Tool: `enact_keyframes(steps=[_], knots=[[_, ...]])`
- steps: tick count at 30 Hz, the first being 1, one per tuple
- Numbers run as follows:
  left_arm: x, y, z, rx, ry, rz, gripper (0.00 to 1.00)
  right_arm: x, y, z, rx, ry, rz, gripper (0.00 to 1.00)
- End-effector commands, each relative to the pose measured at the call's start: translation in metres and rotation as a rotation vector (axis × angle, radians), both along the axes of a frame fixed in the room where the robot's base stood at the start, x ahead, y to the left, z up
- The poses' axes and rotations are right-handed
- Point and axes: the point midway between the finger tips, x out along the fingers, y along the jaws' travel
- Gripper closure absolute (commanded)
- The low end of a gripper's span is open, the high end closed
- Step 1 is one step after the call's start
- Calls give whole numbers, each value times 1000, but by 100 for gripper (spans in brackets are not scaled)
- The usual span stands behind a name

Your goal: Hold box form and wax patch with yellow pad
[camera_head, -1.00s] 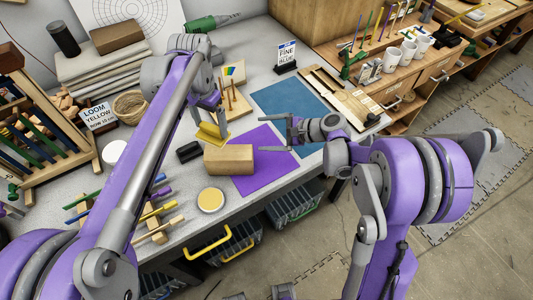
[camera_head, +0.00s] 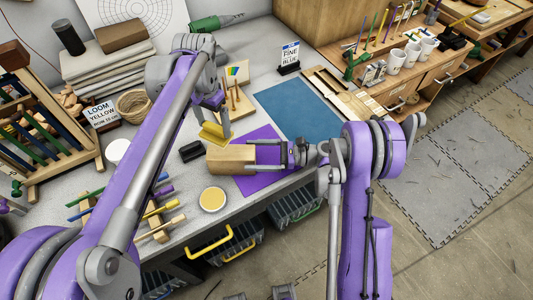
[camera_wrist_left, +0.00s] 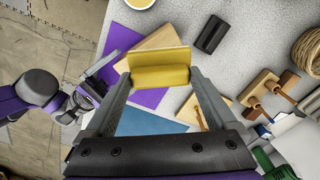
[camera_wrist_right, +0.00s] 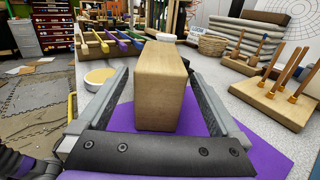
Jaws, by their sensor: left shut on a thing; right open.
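The wooden box form (camera_head: 230,158) lies on the purple mat and the grey bench; it also shows in the right wrist view (camera_wrist_right: 160,85). My right gripper (camera_head: 256,155) is open, with its fingers on either side of the form's right end. I cannot tell whether they touch it. My left gripper (camera_head: 219,120) is shut on the yellow pad (camera_head: 214,134), just above and behind the form. The pad spans between the fingers in the left wrist view (camera_wrist_left: 160,75). A round dish (camera_head: 212,199) with pale yellow contents stands in front of the form. No wax patch is distinguishable on the form.
A black block (camera_head: 191,151) sits just left of the form. A peg board (camera_head: 238,101) stands behind the pad. The purple mat (camera_head: 255,185) and blue mat (camera_head: 300,112) lie flat. Coloured sticks on a wooden rack (camera_head: 160,224) are at front left.

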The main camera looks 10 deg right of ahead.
Motion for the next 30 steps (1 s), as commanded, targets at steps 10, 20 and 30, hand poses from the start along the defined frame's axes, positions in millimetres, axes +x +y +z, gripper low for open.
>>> enact_keyframes(steps=[10,20,30], knots=[[0,0,0,0,0,0,54,13,60,0,-1,-1,2,0],[0,0,0,0,0,0,54,17,74,0,-1,-2,-1,0],[0,0,0,0,0,0,54,17,74,0,-1,-1,-2,31]])
